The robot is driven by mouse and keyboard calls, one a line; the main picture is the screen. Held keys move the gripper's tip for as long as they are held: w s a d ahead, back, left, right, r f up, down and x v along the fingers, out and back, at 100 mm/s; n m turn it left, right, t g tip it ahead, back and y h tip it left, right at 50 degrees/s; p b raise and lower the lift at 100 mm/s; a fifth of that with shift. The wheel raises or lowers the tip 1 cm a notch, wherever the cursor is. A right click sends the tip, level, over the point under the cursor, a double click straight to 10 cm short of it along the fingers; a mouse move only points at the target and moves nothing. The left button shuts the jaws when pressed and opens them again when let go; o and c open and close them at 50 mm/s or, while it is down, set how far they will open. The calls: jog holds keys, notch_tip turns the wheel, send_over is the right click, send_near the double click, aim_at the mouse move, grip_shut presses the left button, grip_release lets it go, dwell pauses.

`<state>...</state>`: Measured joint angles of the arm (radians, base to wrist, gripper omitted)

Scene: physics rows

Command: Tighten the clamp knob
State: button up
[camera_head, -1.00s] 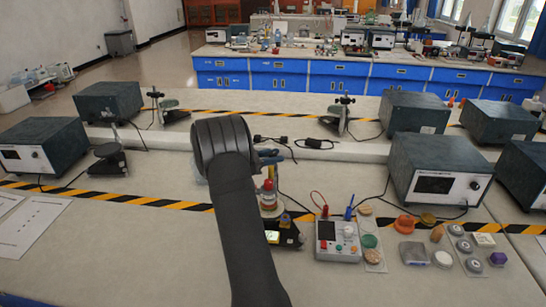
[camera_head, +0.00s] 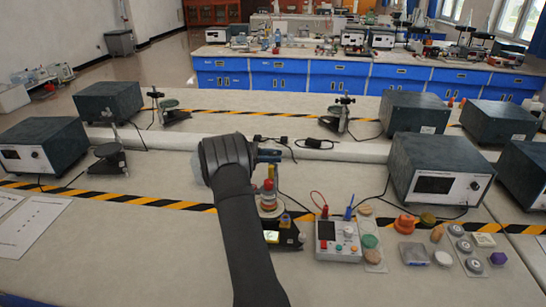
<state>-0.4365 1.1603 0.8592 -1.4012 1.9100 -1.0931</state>
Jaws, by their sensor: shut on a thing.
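My dark arm rises from the bottom middle, and its bulky wrist covers part of the work spot. My gripper (camera_head: 269,158) shows only in part as blue-grey pieces at the wrist's right side. It is shut, just above a small upright stack with a red top (camera_head: 268,184), which looks like the clamp knob. The contact between the fingers and the knob is too small to see clearly. The stack stands on a dark base (camera_head: 287,238) with a lit yellow-green patch, partly hidden by my arm.
A white meter box (camera_head: 338,240) with red and blue leads stands just right of the base. Several small discs and pucks, including an orange one (camera_head: 406,224), lie farther right. A large dark instrument (camera_head: 438,178) stands behind them. The table at left front is mostly clear.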

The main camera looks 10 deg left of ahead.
dwell(0.3)
jog(key=o, duration=0.7)
jog(key=shift+c, duration=0.2)
jog(key=a, duration=0.7)
jog(key=shift+s+a, duration=0.2)
jog(key=shift+a, duration=0.05)
jog(key=shift+o, duration=0.3)
